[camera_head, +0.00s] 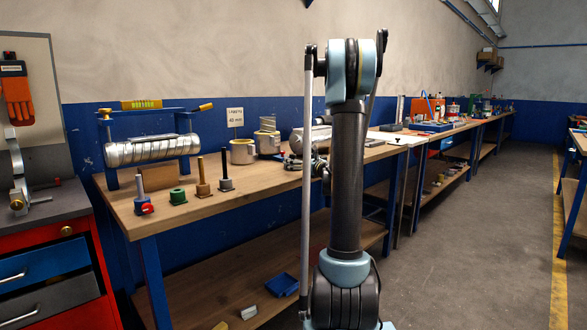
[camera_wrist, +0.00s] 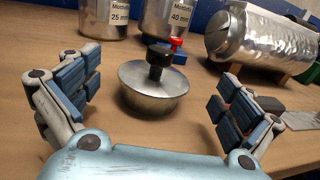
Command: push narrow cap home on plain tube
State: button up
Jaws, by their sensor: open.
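A round metal cap (camera_wrist: 153,92) with a black knob on top sits on the bench, in the middle of the wrist view. I cannot tell whether it is the narrow one. My gripper (camera_wrist: 157,104) is open, with one finger to the left of the cap and one to the right, apart from it. A shiny metal tube (camera_wrist: 262,42) lies on its side at the upper right of the wrist view, beyond the right finger. In the head view my gripper (camera_head: 308,163) is partly hidden by my arm, and the cap cannot be made out.
In the head view a spiral duct (camera_head: 152,150) rests on a blue stand, with several upright posts in front on the wooden bench (camera_head: 190,212).

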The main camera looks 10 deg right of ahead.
aim_at(292, 158)
jog(key=x, duration=0.4)
jog(key=shift+w+a, duration=0.25)
jog(key=shift+w, duration=0.1)
jog(key=c, duration=1.3)
